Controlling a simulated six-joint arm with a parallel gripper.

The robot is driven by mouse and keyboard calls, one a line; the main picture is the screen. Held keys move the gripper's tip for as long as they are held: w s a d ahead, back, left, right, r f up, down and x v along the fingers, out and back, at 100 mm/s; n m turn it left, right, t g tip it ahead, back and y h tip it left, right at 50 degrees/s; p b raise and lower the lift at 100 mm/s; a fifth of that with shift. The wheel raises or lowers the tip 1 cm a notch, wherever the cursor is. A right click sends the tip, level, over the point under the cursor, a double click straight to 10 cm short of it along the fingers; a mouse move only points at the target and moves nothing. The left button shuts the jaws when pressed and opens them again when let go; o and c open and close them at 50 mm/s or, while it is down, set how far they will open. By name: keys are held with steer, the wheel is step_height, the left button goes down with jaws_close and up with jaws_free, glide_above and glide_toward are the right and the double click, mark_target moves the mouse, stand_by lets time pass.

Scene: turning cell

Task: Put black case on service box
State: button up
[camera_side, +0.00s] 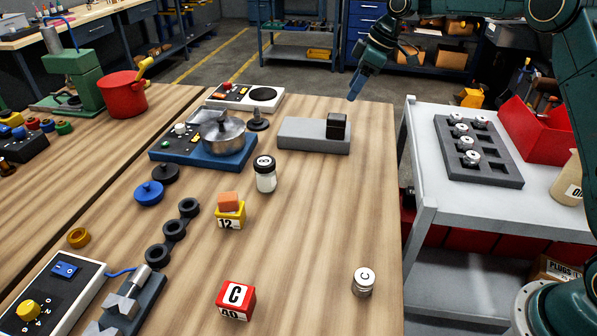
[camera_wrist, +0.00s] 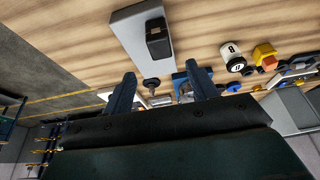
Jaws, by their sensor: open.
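The black case (camera_side: 336,126) stands on the right end of the grey service box (camera_side: 299,138) at the back right of the wooden table. In the wrist view the black case (camera_wrist: 158,40) also sits on the long grey box (camera_wrist: 130,22). My gripper (camera_side: 352,97) is above and behind the case in the side view, apart from it. In the wrist view my gripper's two blue fingers (camera_wrist: 163,78) are spread, with nothing held between them.
A blue hotplate (camera_side: 200,155) with a silver pot (camera_side: 222,133) stands left of the service box. A grey cart (camera_side: 425,190) stands to the right. Bare table lies in front of the box.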

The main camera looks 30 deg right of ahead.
steer(key=s+a+r+m+t+h, duration=0.1)
steer(key=s+a+r+m, duration=0.1)
steer(key=s+r, duration=0.6)
steer(key=s+a+r+m+h, duration=0.1)
steer(key=s+a+r+m, duration=0.2)
steer(key=s, duration=0.9)
steer(key=s+f+m, duration=0.2)
steer(key=s, duration=0.9)
steer(key=s+d+f+m+t+h, duration=0.1)
steer(key=s+f+m, duration=0.1)
steer(key=s, duration=0.9)
steer(key=shift+f, duration=0.35)
